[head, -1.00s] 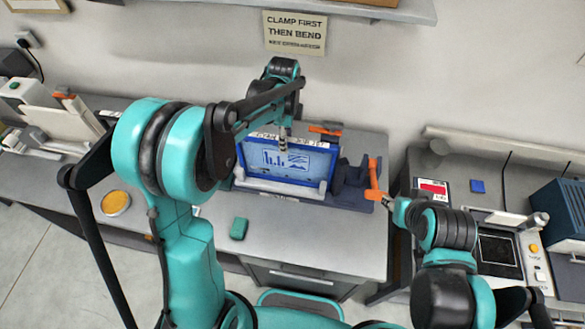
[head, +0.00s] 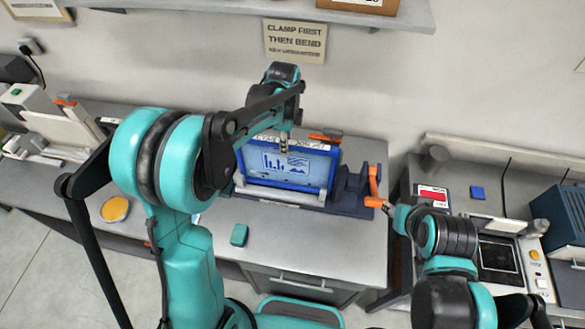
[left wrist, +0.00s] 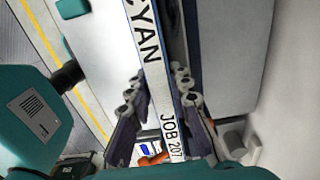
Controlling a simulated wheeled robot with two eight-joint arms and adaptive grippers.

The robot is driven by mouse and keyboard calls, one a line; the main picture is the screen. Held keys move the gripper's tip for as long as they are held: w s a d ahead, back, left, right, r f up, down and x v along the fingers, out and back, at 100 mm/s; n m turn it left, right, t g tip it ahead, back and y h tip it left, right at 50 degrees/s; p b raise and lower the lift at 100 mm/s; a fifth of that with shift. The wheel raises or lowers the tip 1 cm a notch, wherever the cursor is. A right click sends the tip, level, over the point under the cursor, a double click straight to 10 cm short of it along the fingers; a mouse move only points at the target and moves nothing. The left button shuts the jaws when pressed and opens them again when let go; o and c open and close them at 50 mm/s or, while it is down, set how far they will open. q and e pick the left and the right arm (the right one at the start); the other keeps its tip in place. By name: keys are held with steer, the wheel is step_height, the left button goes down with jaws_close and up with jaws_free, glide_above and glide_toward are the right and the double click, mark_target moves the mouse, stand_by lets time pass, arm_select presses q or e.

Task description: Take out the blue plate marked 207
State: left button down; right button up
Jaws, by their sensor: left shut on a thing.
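The blue plate (head: 268,170), with a dark blue chart on its face, stands upright in a dark fixture (head: 347,192) on the grey bench. My left gripper (head: 284,143) is shut on its top edge from above. In the left wrist view the plate's label edge (left wrist: 166,112) runs between my left gripper's fingers (left wrist: 160,98) and reads CYAN JOB 207. My right gripper (head: 387,207) is at the orange lever (head: 374,184) on the fixture's right. Whether its fingers are closed on the lever cannot be made out.
A teal block (head: 239,235) and a yellow round dish (head: 115,209) lie on the bench. A console (head: 500,257) and a blue box (head: 562,222) stand at the right. A clamp-first sign (head: 295,41) hangs on the wall behind.

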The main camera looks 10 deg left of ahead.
arm_select(q)
step_height(320, 180, up, 9)
steer(key=p, duration=0.5)
steer(key=shift+s, duration=0.1)
steer(key=shift+f, duration=0.1)
